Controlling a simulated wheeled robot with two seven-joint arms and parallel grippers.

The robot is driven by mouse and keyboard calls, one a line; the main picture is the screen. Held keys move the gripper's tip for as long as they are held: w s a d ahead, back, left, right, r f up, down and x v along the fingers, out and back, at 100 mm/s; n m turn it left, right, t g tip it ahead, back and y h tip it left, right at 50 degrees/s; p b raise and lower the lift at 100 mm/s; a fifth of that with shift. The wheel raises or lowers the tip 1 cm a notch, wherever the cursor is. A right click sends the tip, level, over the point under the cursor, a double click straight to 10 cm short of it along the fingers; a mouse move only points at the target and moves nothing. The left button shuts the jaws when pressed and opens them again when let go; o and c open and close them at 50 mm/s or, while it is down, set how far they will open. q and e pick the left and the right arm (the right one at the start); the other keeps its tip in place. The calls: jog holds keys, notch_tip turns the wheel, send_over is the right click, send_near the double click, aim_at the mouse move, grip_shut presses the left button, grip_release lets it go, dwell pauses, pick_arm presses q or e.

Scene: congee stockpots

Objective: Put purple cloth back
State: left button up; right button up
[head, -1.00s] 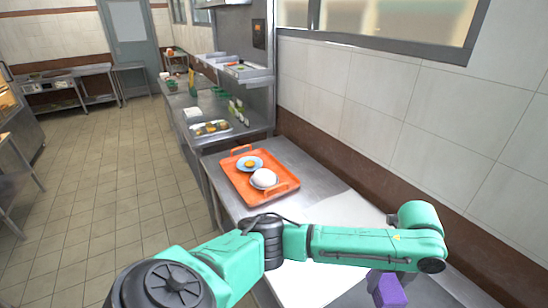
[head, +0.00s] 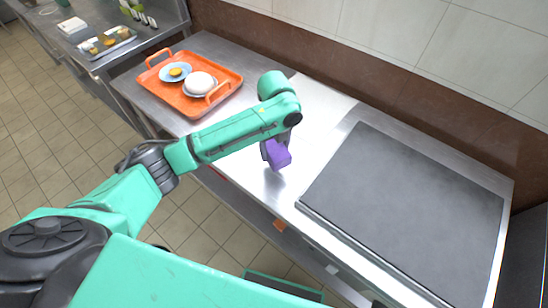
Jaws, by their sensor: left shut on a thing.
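The purple cloth (head: 279,155) is a small folded block held in my left gripper (head: 270,150), below the end of the teal arm. The gripper is shut on it. Its fingers are mostly hidden behind the wrist and the cloth. The cloth is over the bare steel counter (head: 318,112), left of the dark griddle plate. I cannot tell whether it touches the counter. My right gripper is not in view.
An orange tray (head: 228,77) with a blue plate (head: 175,72) and a white bowl (head: 200,83) stands on the counter at upper left. A dark flat griddle (head: 410,205) fills the right side. A tiled wall (head: 420,50) borders the back.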

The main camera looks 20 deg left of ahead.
aim_at(276, 148)
pick_arm(q)
notch_tip(276, 148, down, 5)
jog(key=shift+d+r, duration=0.1)
jog(key=shift+r, duration=0.05)
jog(key=shift+f, duration=0.4)
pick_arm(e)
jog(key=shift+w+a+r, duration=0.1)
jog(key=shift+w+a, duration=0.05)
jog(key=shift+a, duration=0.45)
pick_arm(q)
jog(key=shift+f, duration=0.1)
jog(key=o, duration=1.2)
jog(key=shift+r, duration=0.25)
notch_tip(276, 148, up, 12)
jog(key=shift+f+b, duration=0.1)
jog(key=shift+b, duration=0.2)
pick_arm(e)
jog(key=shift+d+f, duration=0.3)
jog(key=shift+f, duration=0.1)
